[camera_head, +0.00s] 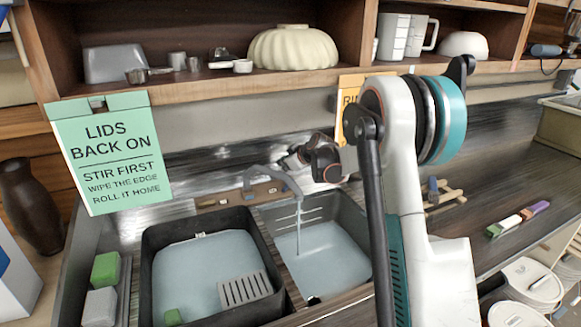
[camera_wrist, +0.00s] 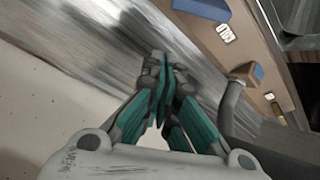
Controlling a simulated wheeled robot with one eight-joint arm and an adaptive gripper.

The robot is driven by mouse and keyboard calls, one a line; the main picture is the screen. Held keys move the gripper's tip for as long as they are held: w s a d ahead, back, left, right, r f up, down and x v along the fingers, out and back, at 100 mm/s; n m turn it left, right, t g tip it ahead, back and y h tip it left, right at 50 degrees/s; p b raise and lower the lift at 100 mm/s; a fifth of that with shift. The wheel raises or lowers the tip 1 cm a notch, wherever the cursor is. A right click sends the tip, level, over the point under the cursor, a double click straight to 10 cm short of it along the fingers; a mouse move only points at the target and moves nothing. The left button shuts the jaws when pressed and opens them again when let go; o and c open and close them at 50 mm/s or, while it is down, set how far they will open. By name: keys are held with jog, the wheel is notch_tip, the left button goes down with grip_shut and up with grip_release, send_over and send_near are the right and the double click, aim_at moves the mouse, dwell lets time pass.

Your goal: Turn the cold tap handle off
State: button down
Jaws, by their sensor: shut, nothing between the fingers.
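A grey tap (camera_head: 268,172) stands behind the sink on a tan-brown board, and a thin stream of water (camera_head: 298,225) runs from its spout into the right basin (camera_head: 318,262). I cannot tell which is the cold handle. My gripper (camera_wrist: 164,72) is shut and empty, left of the board and apart from both pieces. In the head view my gripper (camera_head: 288,162) is behind the tap.
A dark tub (camera_head: 150,262) with water and a grey slotted piece fills the left basin. A green sign (camera_head: 110,150) hangs from the shelf (camera_head: 200,84) above, which holds bowls and cups. Green and grey blocks lie at left. Lidded white buckets (camera_head: 520,313) stand at lower right.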

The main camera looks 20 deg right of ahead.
jog(key=x, duration=0.3)
jog(key=shift+w+f+b, duration=0.2)
jog(key=shift+f+b, duration=0.05)
jog(key=shift+b, duration=0.15)
jog(key=shift+s+d+f+b, duration=0.25)
jog(key=shift+s+d, duration=0.1)
jog(key=shift+s, duration=0.2)
jog(key=shift+s+d+f+b, duration=0.25)
jog(key=shift+s+d, duration=0.15)
jog(key=shift+s, duration=0.2)
jog(key=shift+s+d+f, duration=0.25)
jog(key=shift+s+f, duration=0.05)
jog(key=shift+s, duration=0.1)
